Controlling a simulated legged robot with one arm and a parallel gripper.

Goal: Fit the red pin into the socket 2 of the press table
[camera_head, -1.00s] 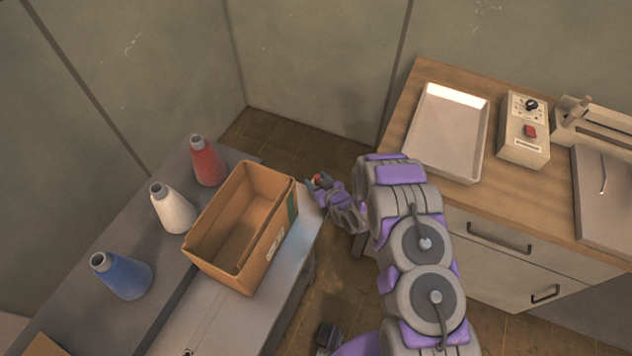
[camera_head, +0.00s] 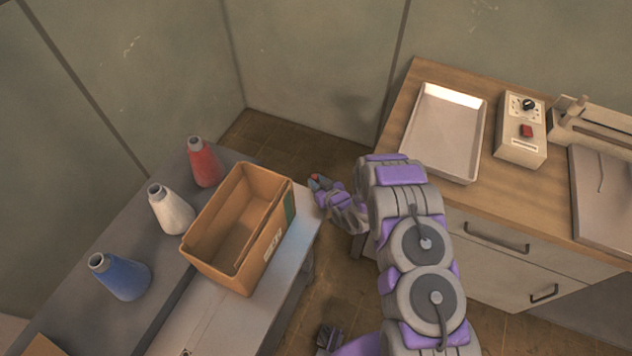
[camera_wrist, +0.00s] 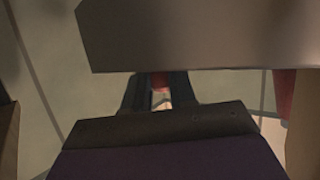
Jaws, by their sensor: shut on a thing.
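My gripper (camera_head: 317,183) is beyond the right side of the cardboard box, near the far right corner of the left-hand table. It is shut on a small red piece, taken to be the red pin (camera_wrist: 160,80). In the wrist view the pin shows between the two dark fingers, partly covered by a broad grey surface across the top. In the head view only a speck of red shows at the fingertips. The left-hand table (camera_head: 215,320) has a pale front strip and a darker rear strip. No socket or socket number can be made out, and I cannot tell which table is the press table.
The wooden bench (camera_head: 400,128) at right carries a metal tray (camera_head: 440,140), a control box (camera_head: 521,135) and a flat device (camera_head: 603,195).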

